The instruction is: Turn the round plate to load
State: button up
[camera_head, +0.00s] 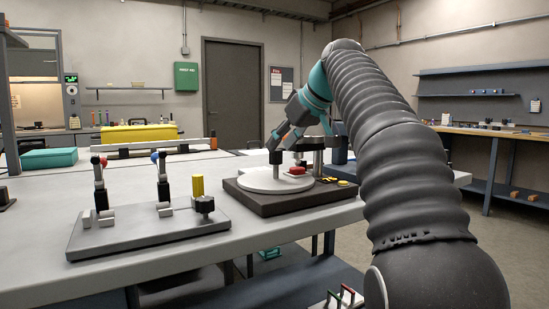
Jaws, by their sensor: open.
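The round plate (262,182) is a white disc on a dark square base (290,201) on the bench. A dark upright post (277,160) stands on the plate, near its right side. A red piece (297,170) and several small yellow pieces (330,180) lie to the right of the post. My gripper (279,143) comes down from the upper right and is open at the top of the post. The fingertips are small here, and I cannot tell whether they touch the post. A grey raised part (312,145) stands behind the red piece.
A grey board (130,236) with a red-knobbed lever, a blue-knobbed lever (163,180), a yellow cylinder (197,187) and a black knob (205,205) sits left on the white bench (50,285). A yellow box (139,134) and teal case (48,158) are behind.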

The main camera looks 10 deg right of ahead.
aim_at(277, 150)
jog(key=shift+x, duration=1.9)
jog(key=shift+c, duration=0.2)
grip_shut()
